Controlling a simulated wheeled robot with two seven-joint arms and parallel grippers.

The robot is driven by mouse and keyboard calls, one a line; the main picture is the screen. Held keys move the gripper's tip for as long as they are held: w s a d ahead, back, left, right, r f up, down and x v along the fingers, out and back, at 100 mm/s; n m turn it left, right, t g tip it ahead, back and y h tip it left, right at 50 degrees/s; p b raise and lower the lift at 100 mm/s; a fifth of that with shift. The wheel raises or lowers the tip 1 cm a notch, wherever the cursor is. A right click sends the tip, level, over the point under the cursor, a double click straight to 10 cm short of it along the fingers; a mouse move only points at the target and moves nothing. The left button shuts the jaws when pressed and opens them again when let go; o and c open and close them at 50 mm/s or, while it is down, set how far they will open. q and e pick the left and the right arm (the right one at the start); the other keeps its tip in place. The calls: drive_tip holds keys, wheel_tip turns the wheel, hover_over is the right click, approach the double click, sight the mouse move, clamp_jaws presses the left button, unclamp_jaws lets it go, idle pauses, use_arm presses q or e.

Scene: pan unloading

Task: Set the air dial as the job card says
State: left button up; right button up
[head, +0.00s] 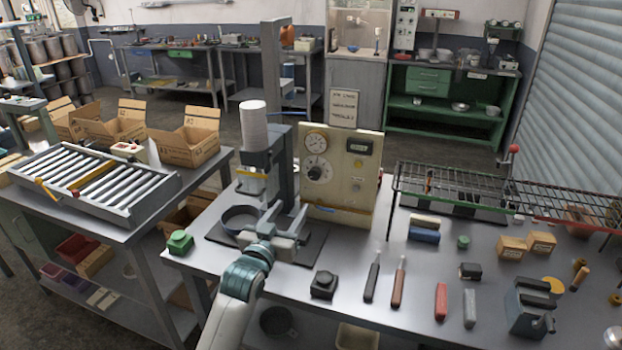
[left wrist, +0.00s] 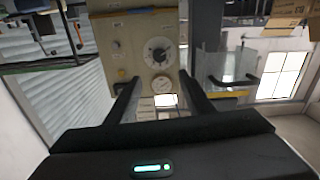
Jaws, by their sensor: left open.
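The dial (left wrist: 157,50) and gauge (left wrist: 162,85) also show upside down in the left wrist view. The job card (head: 344,107) stands behind the panel; its lettering is too small to read surely. My left gripper (head: 287,214) is open and empty, in front of the panel and below the dial. In the left wrist view its fingers (left wrist: 158,78) point toward the panel, apart from the dial.
Tools and a wire rack (head: 450,182) fill the right side. A roller tray (head: 95,182) lies left.

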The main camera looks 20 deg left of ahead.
sight(313, 175)
use_arm(q)
drive_tip(key=w+p, duration=0.1)
drive_tip(key=w, duration=0.3)
drive_tip(key=w+p, duration=0.1)
drive_tip(key=w, duration=0.4)
drive_tip(key=w+p, duration=0.2)
drive_tip(key=w, duration=0.3)
drive_tip(key=shift+w+d+r, duration=0.1)
drive_tip(key=shift+w+d, duration=0.15)
drive_tip(key=shift+w+p, duration=0.3)
drive_tip(key=shift+w, duration=0.65)
drive_tip(key=shift+c, duration=0.3)
drive_tip(key=c, duration=1)
